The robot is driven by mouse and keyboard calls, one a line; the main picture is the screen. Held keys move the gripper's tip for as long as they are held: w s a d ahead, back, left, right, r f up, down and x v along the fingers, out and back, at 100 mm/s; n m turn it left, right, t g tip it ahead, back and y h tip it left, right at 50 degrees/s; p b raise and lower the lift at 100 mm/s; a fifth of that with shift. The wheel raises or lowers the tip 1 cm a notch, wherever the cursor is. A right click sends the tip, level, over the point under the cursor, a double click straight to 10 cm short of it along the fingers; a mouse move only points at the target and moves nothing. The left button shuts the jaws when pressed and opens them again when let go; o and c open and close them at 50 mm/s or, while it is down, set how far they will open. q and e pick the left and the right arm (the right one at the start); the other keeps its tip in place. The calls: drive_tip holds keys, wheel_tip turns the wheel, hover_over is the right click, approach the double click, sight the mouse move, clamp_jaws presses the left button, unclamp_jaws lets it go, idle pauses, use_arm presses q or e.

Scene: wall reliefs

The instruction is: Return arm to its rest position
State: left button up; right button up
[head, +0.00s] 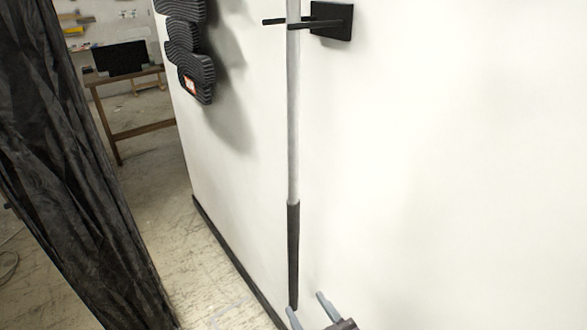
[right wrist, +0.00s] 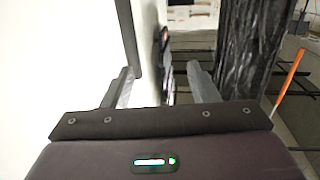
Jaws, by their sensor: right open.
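My right gripper (head: 306,304) is at the bottom edge of the head view, with its two fingers apart and nothing seen between them. In the right wrist view the same gripper (right wrist: 160,72) shows open and empty. A long pale pole (head: 293,120) with a dark lower grip (head: 293,250) hangs upright along the white wall, at a black wall holder (head: 328,22). The pole's lower end appears close to the gripper's left finger in the head view; I cannot tell whether they touch. My left gripper is not in view.
The white wall (head: 430,160) fills the right side. A dark ridged relief (head: 190,50) is mounted on it at upper left. A black curtain (head: 70,170) hangs at left. A wooden table (head: 130,95) with a black screen stands behind. Bare floor (head: 190,235) lies between curtain and wall.

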drive_tip(key=s+d+f+g+h, duration=0.2)
drive_tip(key=d+f, duration=0.3)
drive_tip(key=f, duration=0.7)
drive_tip(key=s+d+f+m+g+h, duration=0.1)
drive_tip(key=d+f+g+h, duration=0.2)
drive_tip(key=f, duration=0.8)
drive_tip(key=s+d+f+g+h, duration=0.15)
drive_tip(key=d+f, duration=0.45)
drive_tip(key=f, duration=0.6)
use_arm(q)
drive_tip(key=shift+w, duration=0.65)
use_arm(e)
drive_tip(key=s+d+f+g, duration=0.2)
drive_tip(key=s+f, duration=0.3)
drive_tip(key=s, duration=0.4)
drive_tip(key=s+d+f+m+g+h, duration=0.1)
drive_tip(key=s+d+f+g, duration=0.1)
drive_tip(key=s+f, duration=0.4)
drive_tip(key=s+d+f+m+g, duration=0.1)
drive_tip(key=s+f+g, duration=0.3)
drive_tip(key=s, duration=0.8)
wheel_tip(320, 180, down, 2)
drive_tip(key=shift+s+d, duration=0.15)
drive_tip(key=shift+d, duration=0.25)
drive_tip(key=shift+h, duration=0.25)
